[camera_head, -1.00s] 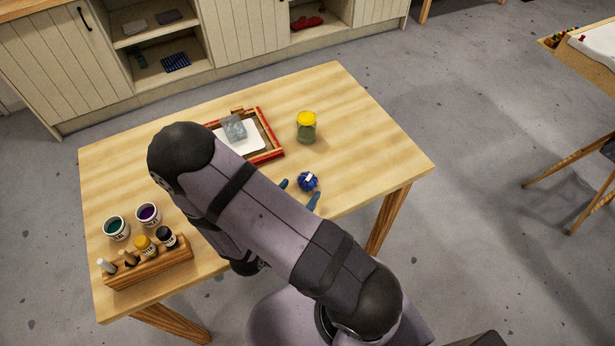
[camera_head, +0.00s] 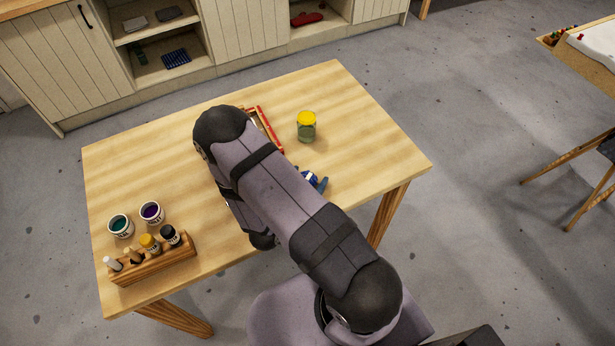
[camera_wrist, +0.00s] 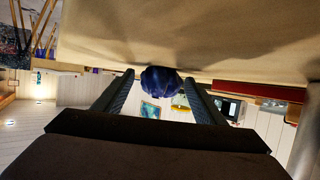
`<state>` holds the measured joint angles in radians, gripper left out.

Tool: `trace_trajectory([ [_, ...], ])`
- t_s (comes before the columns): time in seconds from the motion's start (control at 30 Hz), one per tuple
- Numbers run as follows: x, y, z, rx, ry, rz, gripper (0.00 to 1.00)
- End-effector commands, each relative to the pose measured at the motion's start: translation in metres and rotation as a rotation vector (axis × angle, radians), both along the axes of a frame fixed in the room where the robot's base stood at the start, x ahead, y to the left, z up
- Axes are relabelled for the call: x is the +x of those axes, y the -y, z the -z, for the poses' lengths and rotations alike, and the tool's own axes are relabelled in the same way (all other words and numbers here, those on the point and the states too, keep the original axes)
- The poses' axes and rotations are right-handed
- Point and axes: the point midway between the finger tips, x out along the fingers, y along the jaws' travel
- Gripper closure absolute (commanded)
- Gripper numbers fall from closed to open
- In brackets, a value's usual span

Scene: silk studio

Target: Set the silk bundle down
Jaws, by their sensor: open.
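The silk bundle (camera_head: 309,178) is a small dark blue lump with a white patch, at the near right part of the table (camera_head: 365,150). In the wrist view the silk bundle (camera_wrist: 160,79) sits between the tips of my open gripper (camera_wrist: 158,77), one finger on each side. In the head view one blue fingertip shows at its right; my arm hides the other. I cannot tell whether the fingers touch the bundle, or whether it rests on the table.
A yellow-lidded jar (camera_head: 307,128) stands behind the bundle. A red-edged frame (camera_head: 268,131) is mostly behind my arm. Two paint pots (camera_head: 120,226) and a wooden bottle rack (camera_head: 155,262) stand at the left. The table's right side is clear.

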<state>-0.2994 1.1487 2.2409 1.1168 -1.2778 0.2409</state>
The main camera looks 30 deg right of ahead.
Motion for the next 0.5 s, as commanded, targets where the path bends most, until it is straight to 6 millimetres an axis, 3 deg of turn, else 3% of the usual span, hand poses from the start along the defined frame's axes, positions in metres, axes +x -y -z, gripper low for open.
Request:
trace_trajectory([
  [0.27,0.0015,0.0014,0.0013,0.000,0.000,-0.001,0.36],
  [0.43,0.0013,0.0013,0.0011,0.000,0.000,-0.001,0.74],
  [0.5,0.0013,0.0013,0.0011,0.000,0.000,-0.001,0.80],
])
